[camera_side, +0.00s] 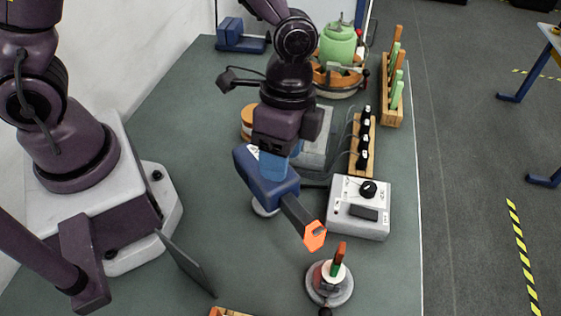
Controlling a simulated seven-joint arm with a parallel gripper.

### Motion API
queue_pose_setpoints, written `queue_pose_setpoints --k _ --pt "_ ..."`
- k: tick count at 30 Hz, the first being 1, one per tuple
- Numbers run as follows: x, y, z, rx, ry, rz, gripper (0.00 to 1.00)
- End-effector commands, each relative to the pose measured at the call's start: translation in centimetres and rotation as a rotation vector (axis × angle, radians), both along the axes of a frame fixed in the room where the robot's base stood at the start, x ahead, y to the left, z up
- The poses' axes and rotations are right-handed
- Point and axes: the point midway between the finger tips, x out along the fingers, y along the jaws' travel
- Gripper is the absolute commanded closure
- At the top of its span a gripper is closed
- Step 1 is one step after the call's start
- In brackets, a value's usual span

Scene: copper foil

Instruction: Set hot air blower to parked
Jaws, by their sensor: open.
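My gripper (314,235) has a blue body, dark fingers and orange tips. It points down and right over the table. The tips are left of and below a white box (345,221) with a black knob (368,189) and a dark slot, and they are apart from it. The jaws are open and nothing shows between them, though the fingers overlap in this view. I cannot tell for sure which thing is the hot air blower. A grey piece with dark edges (319,140) behind my wrist is partly hidden, and a pale disc (265,208) shows under the gripper body.
A round grey stand (343,292) with red and green pieces is near the front. Wooden racks of black-handled tools (356,165) and green-handled tools (392,115) line the right. A green vessel (338,45) and a blue fixture (235,38) stand behind. Front-left table is mostly clear.

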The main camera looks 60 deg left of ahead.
Motion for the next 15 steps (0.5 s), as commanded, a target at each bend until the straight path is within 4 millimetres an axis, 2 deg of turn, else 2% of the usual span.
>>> queue_pose_setpoints --k 6,15 --pt "-0.3 -0.2 -2.0 0.001 0.001 0.001 0.5" --pt "-0.3 -0.2 -2.2 0.0 -0.001 0.002 0.5"
